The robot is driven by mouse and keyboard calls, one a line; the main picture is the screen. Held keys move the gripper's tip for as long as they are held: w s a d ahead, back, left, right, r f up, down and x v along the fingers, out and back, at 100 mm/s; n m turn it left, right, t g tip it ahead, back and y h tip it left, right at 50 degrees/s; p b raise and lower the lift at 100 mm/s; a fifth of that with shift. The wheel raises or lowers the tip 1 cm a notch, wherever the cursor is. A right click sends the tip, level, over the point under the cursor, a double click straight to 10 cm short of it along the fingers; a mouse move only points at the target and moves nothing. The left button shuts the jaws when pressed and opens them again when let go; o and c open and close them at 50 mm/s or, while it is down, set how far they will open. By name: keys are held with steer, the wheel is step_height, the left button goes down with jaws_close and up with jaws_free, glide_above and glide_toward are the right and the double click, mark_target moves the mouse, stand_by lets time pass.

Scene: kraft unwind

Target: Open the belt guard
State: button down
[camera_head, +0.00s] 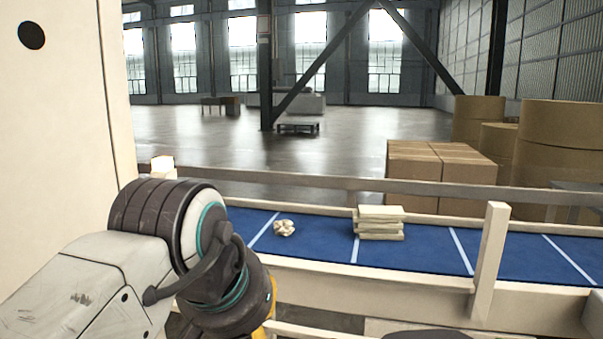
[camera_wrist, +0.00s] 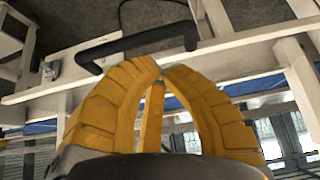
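A black bar handle (camera_wrist: 135,42) is fixed to a long cream rail (camera_wrist: 235,57) in the wrist view; this looks like part of the belt guard. My gripper (camera_wrist: 162,70) has thick yellow fingers curved inward, with the tips almost meeting just below the handle. The handle is not seen between the fingers, and contact cannot be told. In the head view only a sliver of yellow finger (camera_head: 271,298) shows past my dark wrist, and the handle is hidden there.
A blue conveyor belt (camera_head: 430,250) carries a crumpled pale lump (camera_head: 284,228) and a stack of pale slabs (camera_head: 378,222). A cream post (camera_head: 490,262) stands at its near side. Cardboard boxes (camera_head: 430,167) and large brown rolls (camera_head: 560,150) stand behind the belt.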

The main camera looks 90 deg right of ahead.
steer(key=shift+a+f+b, duration=0.15)
steer(key=shift+f+b, duration=0.3)
steer(key=shift+f, duration=0.45)
